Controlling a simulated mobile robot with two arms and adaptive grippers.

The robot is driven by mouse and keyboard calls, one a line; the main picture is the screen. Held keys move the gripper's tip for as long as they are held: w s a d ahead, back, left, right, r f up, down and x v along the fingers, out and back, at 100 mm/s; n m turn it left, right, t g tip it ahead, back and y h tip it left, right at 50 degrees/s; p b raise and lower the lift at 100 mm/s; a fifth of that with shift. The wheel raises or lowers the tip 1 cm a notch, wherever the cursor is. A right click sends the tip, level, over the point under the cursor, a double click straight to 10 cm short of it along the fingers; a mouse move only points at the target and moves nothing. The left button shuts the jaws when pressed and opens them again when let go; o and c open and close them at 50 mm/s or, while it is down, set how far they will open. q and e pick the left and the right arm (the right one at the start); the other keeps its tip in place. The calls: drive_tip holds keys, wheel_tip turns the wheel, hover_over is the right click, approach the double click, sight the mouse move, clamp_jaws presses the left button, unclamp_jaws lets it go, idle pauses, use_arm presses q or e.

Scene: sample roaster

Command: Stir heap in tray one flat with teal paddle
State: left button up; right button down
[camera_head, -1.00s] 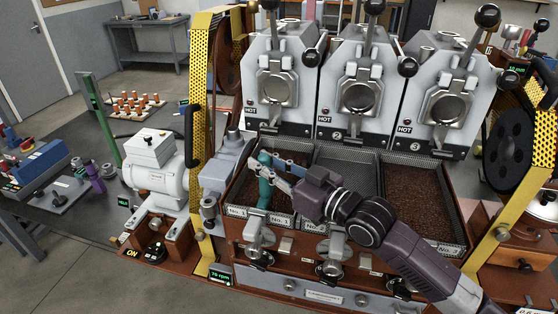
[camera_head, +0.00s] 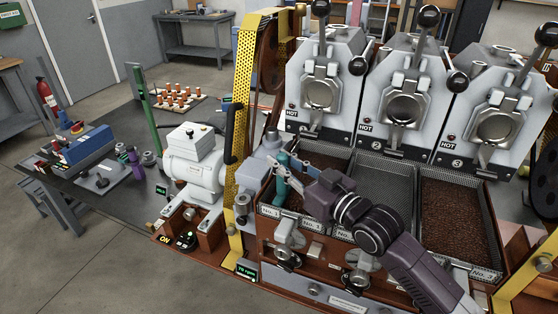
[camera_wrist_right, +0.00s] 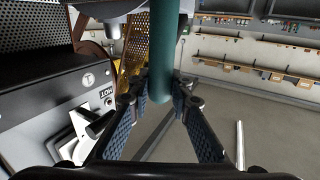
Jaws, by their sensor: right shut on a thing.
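The teal paddle (camera_head: 281,172) stands roughly upright over the left side of tray one (camera_head: 270,212), the leftmost of three trays. My right gripper (camera_head: 290,167) is shut on its handle, reaching in from the right. In the right wrist view the teal handle (camera_wrist_right: 163,60) runs between the two finger pads (camera_wrist_right: 160,108). Dark brown beans (camera_head: 294,201) show in a small part of tray one. My gripper and arm hide most of the tray, so the heap's shape and the paddle's lower end cannot be made out. My left gripper is out of view.
Three roaster heads marked HOT, the first (camera_head: 318,92) among them, stand behind the trays. The middle tray (camera_head: 385,190) looks empty; the right tray (camera_head: 455,210) holds brown beans. A yellow perforated guard (camera_head: 246,130) and white motor (camera_head: 195,165) stand left of tray one.

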drive_tip(key=s+d, duration=0.3)
drive_tip(key=d, duration=0.6)
drive_tip(key=shift+d+b, duration=0.3)
drive_tip(key=shift+b, duration=0.05)
drive_tip(key=shift+r, duration=0.1)
drive_tip(key=w+a+p, duration=0.2)
drive_tip(key=w+a, duration=0.1)
drive_tip(key=a, duration=0.7)
drive_tip(key=shift+w+a, duration=0.15)
drive_tip(key=shift+a, duration=0.15)
